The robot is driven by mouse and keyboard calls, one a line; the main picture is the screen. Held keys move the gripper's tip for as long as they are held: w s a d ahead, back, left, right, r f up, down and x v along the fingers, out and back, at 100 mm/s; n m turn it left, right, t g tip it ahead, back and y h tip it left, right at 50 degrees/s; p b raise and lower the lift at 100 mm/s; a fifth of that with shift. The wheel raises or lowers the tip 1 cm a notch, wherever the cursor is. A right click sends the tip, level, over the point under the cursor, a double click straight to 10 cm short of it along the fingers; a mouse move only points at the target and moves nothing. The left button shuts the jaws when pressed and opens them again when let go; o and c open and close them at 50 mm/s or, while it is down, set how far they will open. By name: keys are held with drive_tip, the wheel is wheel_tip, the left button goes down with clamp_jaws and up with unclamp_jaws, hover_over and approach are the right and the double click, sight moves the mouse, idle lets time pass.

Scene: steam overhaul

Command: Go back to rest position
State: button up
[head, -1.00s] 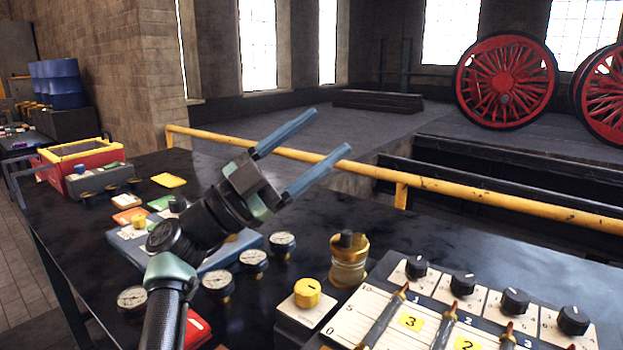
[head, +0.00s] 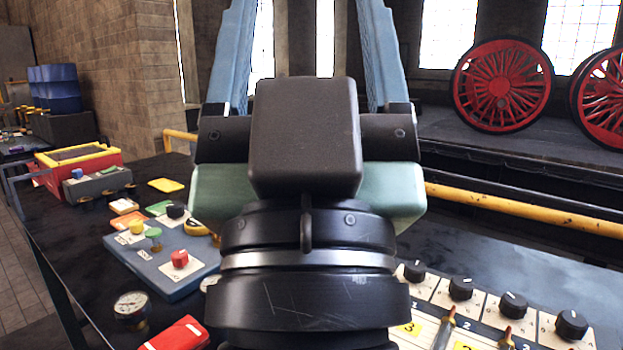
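My gripper (head: 306,25) fills the middle of the head view, raised close to the camera with its two blue fingers pointing up. The fingers stand wide apart, with only the window and wall showing between them. Their tips run out of the top of the frame. The gripper is above the dark bench and touches nothing that I can see. Its body and wrist hide the middle of the bench.
On the bench are a blue-grey panel (head: 165,262) with coloured knobs, a gauge (head: 131,307), a red-and-yellow box (head: 75,160) and a panel with black dials (head: 512,304). A yellow rail (head: 520,208) runs behind. Red wheels (head: 502,84) stand beyond.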

wheel_tip(320, 180, up, 22)
drive_tip(key=p, duration=2.2)
drive_tip(key=shift+s+f, duration=0.15)
drive_tip(key=shift+s, duration=0.2)
